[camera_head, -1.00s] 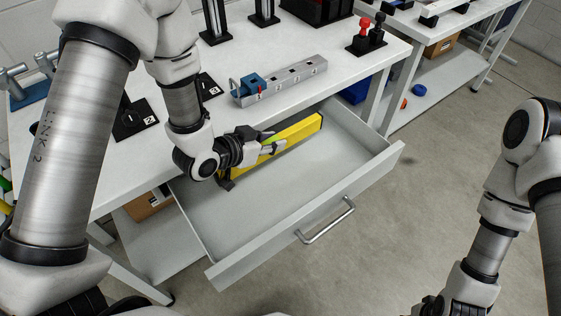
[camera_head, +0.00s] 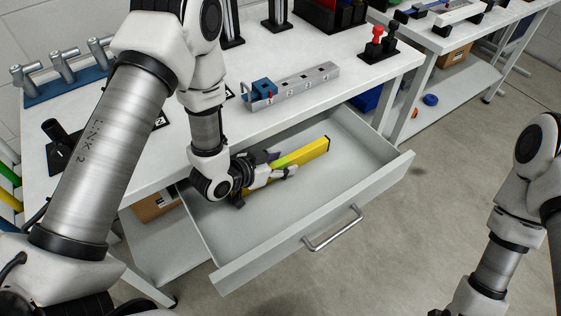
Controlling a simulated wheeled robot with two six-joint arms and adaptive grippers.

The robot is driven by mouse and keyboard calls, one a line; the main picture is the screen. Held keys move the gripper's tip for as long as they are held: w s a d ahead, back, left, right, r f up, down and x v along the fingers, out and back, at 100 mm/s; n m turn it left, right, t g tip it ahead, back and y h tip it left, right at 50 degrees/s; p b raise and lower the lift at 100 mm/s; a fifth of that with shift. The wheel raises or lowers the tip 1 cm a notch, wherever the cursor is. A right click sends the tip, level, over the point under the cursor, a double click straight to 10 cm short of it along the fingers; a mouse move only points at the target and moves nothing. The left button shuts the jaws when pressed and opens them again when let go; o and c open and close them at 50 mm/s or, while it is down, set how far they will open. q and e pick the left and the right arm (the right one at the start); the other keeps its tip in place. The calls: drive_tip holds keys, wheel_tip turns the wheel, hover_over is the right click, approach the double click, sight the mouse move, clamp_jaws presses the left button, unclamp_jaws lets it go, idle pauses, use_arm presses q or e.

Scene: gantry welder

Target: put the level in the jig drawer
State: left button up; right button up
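The level, a long yellow bar (camera_head: 312,151), is inside the open jig drawer (camera_head: 345,215), lying slantwise near its back edge under the tabletop. It looks low, at or close to the drawer floor; exact contact cannot be told. My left gripper (camera_head: 279,166) reaches down into the drawer, with its fingers on either side of the level, shut on it.
The workbench (camera_head: 215,130) stands behind the drawer, bearing a metal bar with a blue block (camera_head: 262,88). The drawer's handle (camera_head: 333,229) faces the floor aisle. Much of the drawer's front and right is empty. A second bench (camera_head: 440,35) stands at the right.

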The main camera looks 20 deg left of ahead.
use_arm(q)
drive_tip(key=shift+r, duration=0.1)
drive_tip(key=shift+s+a+r, duration=0.1)
drive_tip(key=shift+s+r, duration=0.05)
drive_tip(key=v, duration=0.7)
drive_tip(key=shift+s, duration=0.1)
idle(0.9)
